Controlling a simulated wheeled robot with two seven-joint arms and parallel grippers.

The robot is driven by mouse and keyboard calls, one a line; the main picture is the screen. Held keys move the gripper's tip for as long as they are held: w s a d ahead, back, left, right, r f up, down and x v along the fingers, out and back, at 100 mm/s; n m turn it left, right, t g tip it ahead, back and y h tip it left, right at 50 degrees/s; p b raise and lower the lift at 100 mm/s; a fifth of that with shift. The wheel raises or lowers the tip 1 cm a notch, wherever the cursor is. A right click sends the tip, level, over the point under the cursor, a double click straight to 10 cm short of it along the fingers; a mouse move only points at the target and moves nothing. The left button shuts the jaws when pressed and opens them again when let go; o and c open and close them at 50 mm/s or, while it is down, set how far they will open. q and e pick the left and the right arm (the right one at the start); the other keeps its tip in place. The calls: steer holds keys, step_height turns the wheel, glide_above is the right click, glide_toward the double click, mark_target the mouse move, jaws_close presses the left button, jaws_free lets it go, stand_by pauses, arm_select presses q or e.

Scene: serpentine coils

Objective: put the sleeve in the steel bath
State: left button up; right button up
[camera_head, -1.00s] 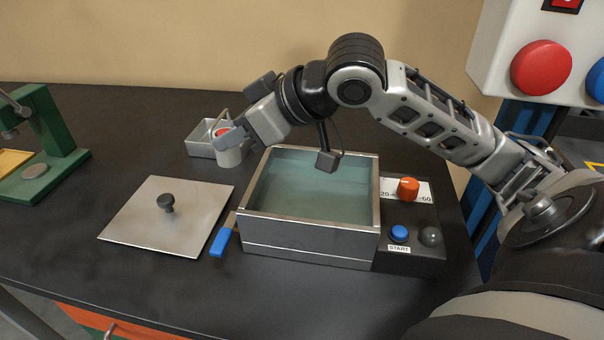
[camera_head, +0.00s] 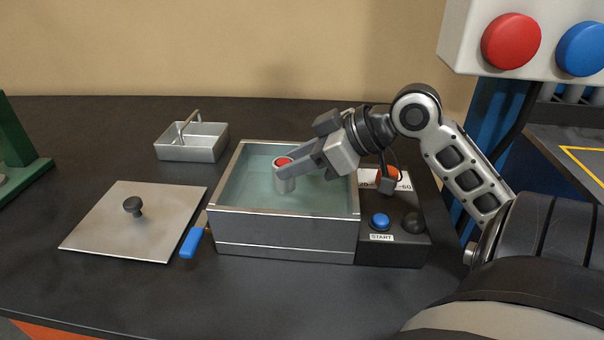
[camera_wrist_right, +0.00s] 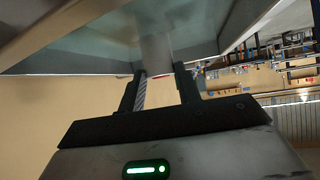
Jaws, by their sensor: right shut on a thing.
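The sleeve (camera_head: 285,183) is a small light-grey cylinder with a red top. My right gripper (camera_head: 290,168) is shut on it and holds it upright over the steel bath (camera_head: 285,228), within the bath's rim in the head view. The bath is an open steel box with pale green liquid. I cannot tell whether the sleeve's lower end touches the liquid. In the right wrist view my right gripper's fingers (camera_wrist_right: 160,90) show with the bath's wall above them; the sleeve is hard to make out there. My left gripper is not in view.
A flat steel lid (camera_head: 125,228) with a dark knob lies left of the bath. A blue-handled tool (camera_head: 191,242) lies between them. A small steel tray (camera_head: 192,150) with a handle stands behind. A control box (camera_head: 395,245) with a START button adjoins the bath's right side.

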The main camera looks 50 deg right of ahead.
steer(key=f, duration=0.4)
steer(key=shift+s+d+b, duration=0.2)
steer(key=shift+d+b, duration=0.1)
steer(key=shift+b, duration=0.05)
steer(key=shift+r, duration=0.1)
steer(key=o, duration=1.1)
steer(key=shift+c, duration=0.2)
steer(key=p+v, duration=0.1)
steer(key=v, duration=1)
steer(key=shift+s+d+r, duration=0.15)
steer(key=shift+s+r, duration=0.05)
steer(key=shift+s, duration=0.15)
